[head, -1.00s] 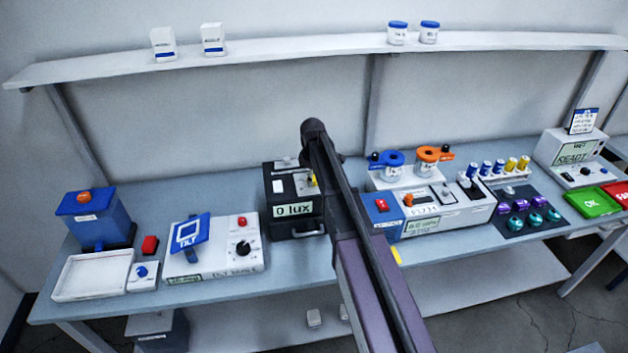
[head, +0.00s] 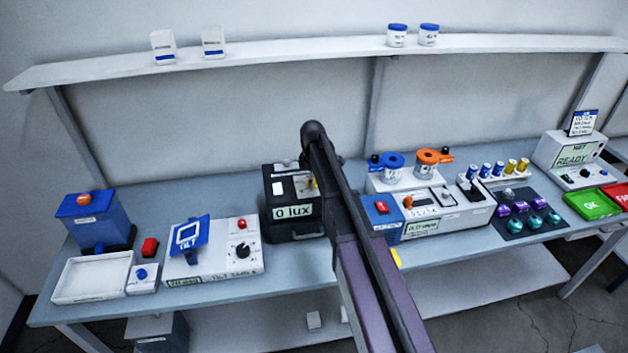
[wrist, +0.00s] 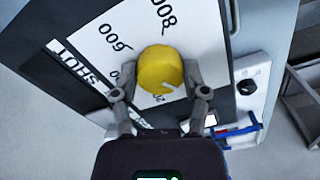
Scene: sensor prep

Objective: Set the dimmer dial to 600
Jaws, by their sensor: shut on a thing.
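The dimmer dial is a round yellow knob (wrist: 160,68) on a white scale plate (wrist: 207,25) in the wrist view. Printed numbers 800 and 600 are readable; lower ones are partly hidden by my fingers. A pale mark on the dial's lower edge faces the low-number side, away from 600. My gripper (wrist: 162,76) is shut on the dial, one finger on each side. In the head view the dial sits on a black box (head: 273,186) whose display (head: 293,212) reads 0 lux. My arm hides the gripper there and partly covers the box.
A TILT TABLE unit (head: 215,262) stands left of the black box. A white and blue device (head: 446,216) with a red switch stands to the right. Blue and orange clamps (head: 391,166) are behind it. Bare bench shows between the black box and the TILT unit.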

